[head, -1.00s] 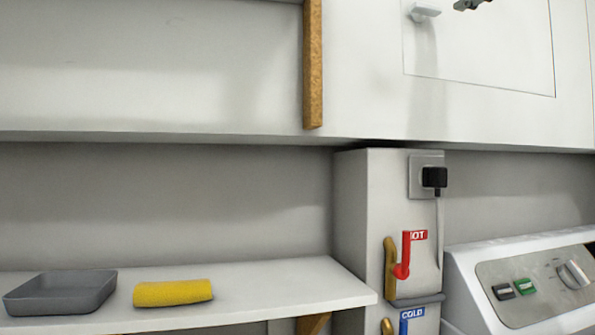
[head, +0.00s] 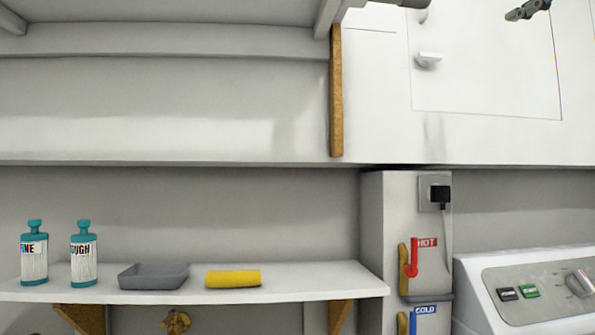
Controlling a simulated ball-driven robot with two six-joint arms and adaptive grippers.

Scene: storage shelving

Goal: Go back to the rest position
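The tip of a dark gripper (head: 513,15), which I take for my right one, shows at the top right edge in the head view. It is in front of the white cabinet door, right of the door's white handle (head: 428,60). Most of it is cut off by the frame, and I cannot tell whether its fingers are open or shut. No object shows in it. My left gripper is not in view.
The white shelf (head: 320,277) bears two teal-capped bottles (head: 34,253) (head: 84,255), a grey tray (head: 153,276) and a yellow roll (head: 233,279). Right are a socket with a black plug (head: 440,195), red HOT (head: 413,258) and blue COLD levers (head: 415,321), and a white appliance (head: 520,260).

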